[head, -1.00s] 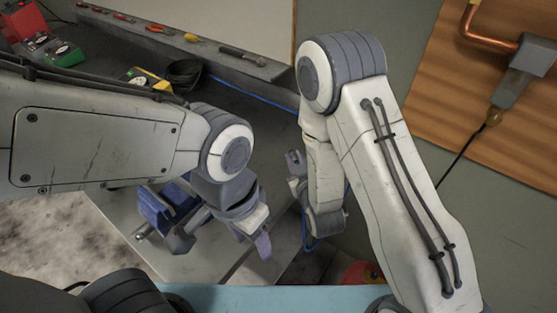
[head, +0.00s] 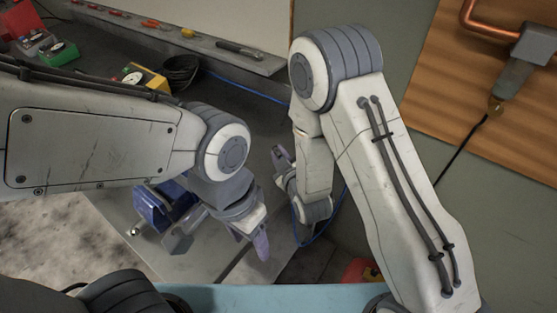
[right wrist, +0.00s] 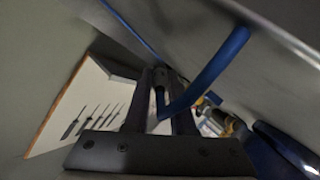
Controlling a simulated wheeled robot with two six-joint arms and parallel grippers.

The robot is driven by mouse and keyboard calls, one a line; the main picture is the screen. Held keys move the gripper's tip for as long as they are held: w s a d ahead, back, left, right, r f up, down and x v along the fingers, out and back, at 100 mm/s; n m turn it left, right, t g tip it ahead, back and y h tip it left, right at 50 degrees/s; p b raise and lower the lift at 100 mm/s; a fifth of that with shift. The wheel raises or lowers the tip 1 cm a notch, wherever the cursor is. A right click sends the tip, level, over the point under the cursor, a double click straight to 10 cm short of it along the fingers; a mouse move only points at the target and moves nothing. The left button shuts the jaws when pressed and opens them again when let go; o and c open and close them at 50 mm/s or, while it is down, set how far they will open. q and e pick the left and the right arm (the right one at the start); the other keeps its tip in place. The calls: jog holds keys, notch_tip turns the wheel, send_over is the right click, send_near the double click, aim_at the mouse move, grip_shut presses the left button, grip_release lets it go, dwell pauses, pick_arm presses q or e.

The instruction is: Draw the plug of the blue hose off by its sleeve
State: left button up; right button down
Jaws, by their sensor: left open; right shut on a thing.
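The blue hose (head: 332,226) hangs in a loop beside my right gripper (head: 281,158) in the head view. In the right wrist view the hose (right wrist: 217,67) runs from between the fingers to the upper right. My right gripper (right wrist: 168,88) is shut on the hose's end; the fingers hide the plug and sleeve, and I cannot tell which part they grip. My left gripper (head: 220,246) is open, its fingers apart, above the bench near a blue block-like fixture (head: 152,208). A brass-coloured fitting (right wrist: 226,122) shows right of the right fingers in the wrist view, apart from them.
A tool ledge (head: 200,42) with several hand tools runs along the back. A wooden panel with a copper pipe (head: 484,33) is on the right.

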jog(key=shift+w+d+f, duration=0.1)
jog(key=shift+w+f, duration=0.25)
jog(key=shift+w, duration=0.25)
jog(key=shift+w+d+f, duration=0.1)
jog(key=shift+w+f, duration=0.2)
jog(key=shift+w, duration=0.3)
jog(key=shift+s+a+f+b, duration=0.1)
jog(key=shift+f+b, duration=0.8)
jog(key=shift+b, duration=0.2)
jog(key=c, duration=0.7)
grip_release()
jog(key=shift+s+f, duration=0.1)
jog(key=shift+s, duration=0.1)
